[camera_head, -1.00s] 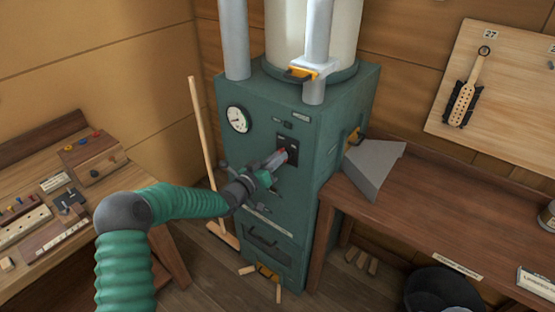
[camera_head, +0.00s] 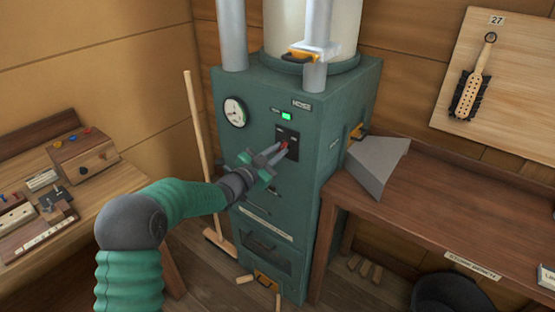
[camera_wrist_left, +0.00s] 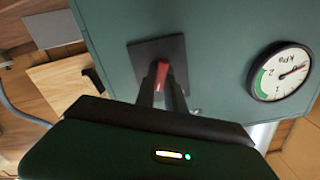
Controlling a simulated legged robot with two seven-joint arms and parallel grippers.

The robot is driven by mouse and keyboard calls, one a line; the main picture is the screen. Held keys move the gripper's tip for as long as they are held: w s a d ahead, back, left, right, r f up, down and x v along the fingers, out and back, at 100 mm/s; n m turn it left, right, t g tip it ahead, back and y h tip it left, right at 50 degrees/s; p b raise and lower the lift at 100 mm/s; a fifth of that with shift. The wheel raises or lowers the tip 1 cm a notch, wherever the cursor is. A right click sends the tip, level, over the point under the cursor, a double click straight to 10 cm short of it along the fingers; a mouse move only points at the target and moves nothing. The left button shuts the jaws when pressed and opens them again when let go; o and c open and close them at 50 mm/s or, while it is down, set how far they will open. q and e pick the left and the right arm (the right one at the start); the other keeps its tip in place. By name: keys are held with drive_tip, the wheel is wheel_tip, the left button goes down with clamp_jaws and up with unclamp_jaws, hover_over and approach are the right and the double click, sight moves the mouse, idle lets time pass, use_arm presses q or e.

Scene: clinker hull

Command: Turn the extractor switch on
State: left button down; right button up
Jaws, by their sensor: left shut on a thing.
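The extractor (camera_head: 300,190) is a green cabinet with a round gauge, at the centre of the head view. Its switch (camera_head: 286,146) is a small red lever on a black plate on the front. A green lamp (camera_head: 287,116) above the plate is lit. My left gripper (camera_head: 281,149) reaches the plate, its fingers at the red lever. In the left wrist view the two fingers close on the red lever (camera_wrist_left: 163,72) in front of the black plate (camera_wrist_left: 145,52). The gauge (camera_wrist_left: 281,71) shows at the right there. My right gripper is not in view.
A broom (camera_head: 199,150) leans left of the cabinet. A workbench with wooden blocks (camera_head: 84,155) is at the left. A brown bench (camera_head: 460,210) with a grey hood (camera_head: 370,168) stands at the right. Wood pieces lie on the floor.

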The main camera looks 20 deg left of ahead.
use_arm(q)
drive_tip(key=shift+f+m+b, duration=0.15)
drive_tip(key=shift+m+b, duration=0.7)
drive_tip(key=shift+m, duration=0.25)
drive_tip(key=c, duration=1.4)
unclamp_jaws()
drive_tip(key=shift+s, duration=0.1)
drive_tip(key=v, duration=1.6)
drive_tip(key=shift+s+a, duration=0.15)
drive_tip(key=shift+s, duration=0.15)
